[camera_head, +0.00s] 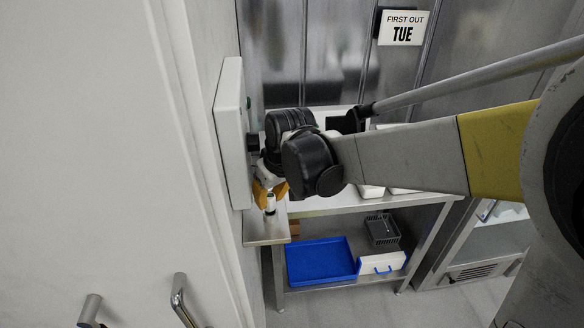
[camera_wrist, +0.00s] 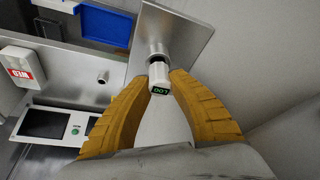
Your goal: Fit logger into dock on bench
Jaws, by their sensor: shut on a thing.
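The logger (camera_wrist: 160,79) is a small white piece with a dark display and green characters. My gripper (camera_wrist: 160,84) has yellow ribbed fingers closed on its two sides. A round metal and dark piece (camera_wrist: 158,48) shows just beyond the logger, over a small metal shelf; I cannot tell whether they touch. In the head view my gripper (camera_head: 269,194) points down above that shelf (camera_head: 265,231), with a pale part of the logger (camera_head: 270,205) showing below the fingers. A short metal cylinder (camera_wrist: 104,78) stands on the bench (camera_wrist: 75,68); I cannot tell whether it is the dock.
A white wall panel (camera_head: 231,130) is close to the left of my wrist. A blue tray (camera_head: 320,278) and grey basket (camera_head: 382,230) sit on the lower shelf.

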